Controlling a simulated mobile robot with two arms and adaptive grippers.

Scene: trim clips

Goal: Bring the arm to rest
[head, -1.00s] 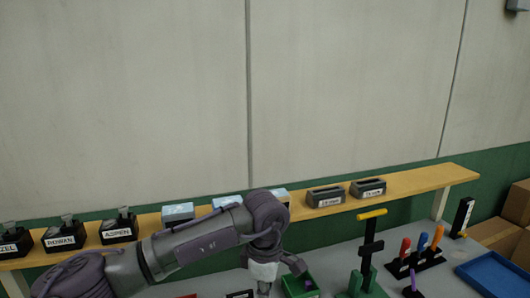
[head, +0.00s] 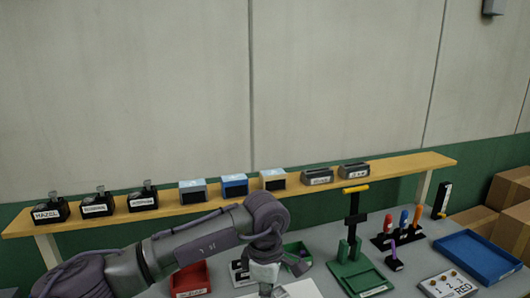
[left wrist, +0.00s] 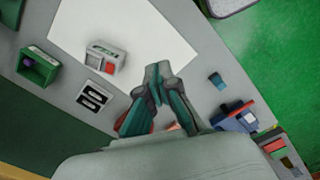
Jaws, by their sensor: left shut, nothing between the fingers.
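My left arm reaches in from the lower left in the head view, and its gripper (head: 266,288) points down over the table at the bottom edge. In the left wrist view the gripper (left wrist: 160,84) has its fingers together, with nothing held between them. It is over the grey table near the edge of a white sheet (left wrist: 150,30). The sheet also shows in part in the head view (head: 297,289). My right gripper is not in view.
A wooden shelf (head: 405,165) with labelled holders and small boxes runs behind the table. A red bin (head: 190,280), a green bin (head: 304,248), a green stand (head: 356,268), a tool rack (head: 400,240) and a blue tray (head: 478,256) surround the arm. Cardboard boxes (head: 512,190) stand right.

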